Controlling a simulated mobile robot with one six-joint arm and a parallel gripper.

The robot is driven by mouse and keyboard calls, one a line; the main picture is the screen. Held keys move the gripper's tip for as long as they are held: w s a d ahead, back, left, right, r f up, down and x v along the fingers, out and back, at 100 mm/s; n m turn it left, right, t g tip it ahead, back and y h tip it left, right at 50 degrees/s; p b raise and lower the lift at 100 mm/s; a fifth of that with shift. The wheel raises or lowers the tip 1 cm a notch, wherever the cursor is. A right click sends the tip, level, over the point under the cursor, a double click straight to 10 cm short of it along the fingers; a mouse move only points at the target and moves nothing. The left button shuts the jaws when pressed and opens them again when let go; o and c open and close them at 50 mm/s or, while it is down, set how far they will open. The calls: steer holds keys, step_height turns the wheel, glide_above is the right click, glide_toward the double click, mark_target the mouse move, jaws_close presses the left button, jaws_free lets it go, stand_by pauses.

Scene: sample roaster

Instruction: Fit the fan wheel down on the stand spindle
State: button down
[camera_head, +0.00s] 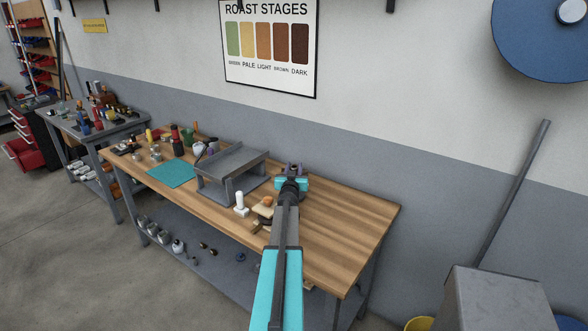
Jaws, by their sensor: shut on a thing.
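My gripper (293,172) is at the far end of my turquoise and grey arm, over the right half of the wooden workbench (345,215). It is shut on a small dark thing, which I take to be the fan wheel (295,167); it is small and partly hidden by the wrist. A grey stand (232,160) with a flat top and legs is on the bench to the left of my gripper. I cannot make out a spindle on it. The gripper and its load look apart from the stand.
A white upright piece (240,203) and small wooden and orange pieces (264,206) lie in front of the stand. A teal mat (171,173) and several bottles and tools occupy the bench's left. The bench's right end is bare. A grey box (500,300) is at lower right.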

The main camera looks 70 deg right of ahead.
steer(key=shift+f+b, duration=1.55)
steer(key=shift+f, duration=0.35)
stand_by(0.4)
steer(key=c, duration=1.2)
jaws_free()
steer(key=shift+r, duration=0.75)
step_height(320, 180, up, 2)
steer(key=shift+r+b, duration=0.1)
steer(key=shift+b, duration=0.2)
steer(key=shift+v, duration=0.85)
steer(key=shift+s+d+r+b+v, duration=0.1)
steer(key=shift+s+r+b+v, duration=0.25)
steer(key=shift+v, duration=2)
steer(key=shift+s+d+r+b+v, duration=0.15)
steer(key=shift+b+v, duration=0.35)
steer(key=shift+v, duration=1.9)
steer(key=shift+s+a+r+b+v, duration=0.1)
steer(key=shift+s+b+v, duration=0.3)
steer(key=shift+v, duration=1.95)
steer(key=shift+r, duration=0.1)
